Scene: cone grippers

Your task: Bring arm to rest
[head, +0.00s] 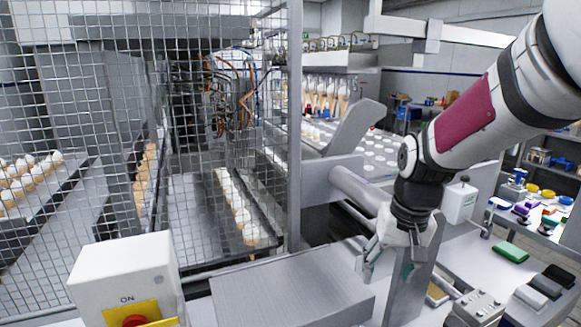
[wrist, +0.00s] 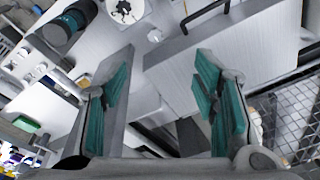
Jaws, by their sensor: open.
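My gripper (head: 387,272) hangs from my arm right of centre in the head view, pointing down. In the wrist view my gripper (wrist: 163,70) shows two teal-padded fingers spread wide apart. Nothing is between the pads. Below and beyond the fingers are flat grey metal surfaces; I cannot tell the exact gap to them. A grey metal box top (head: 290,290) lies to the left of the gripper in the head view.
A wire mesh fence (head: 80,130) encloses trays of cones on the left. A white switch box (head: 125,270) with a red button stands front left. A bench (head: 455,255) at right holds a green block (head: 511,252) and dark blocks (head: 552,281). A conveyor (head: 370,150) lies behind.

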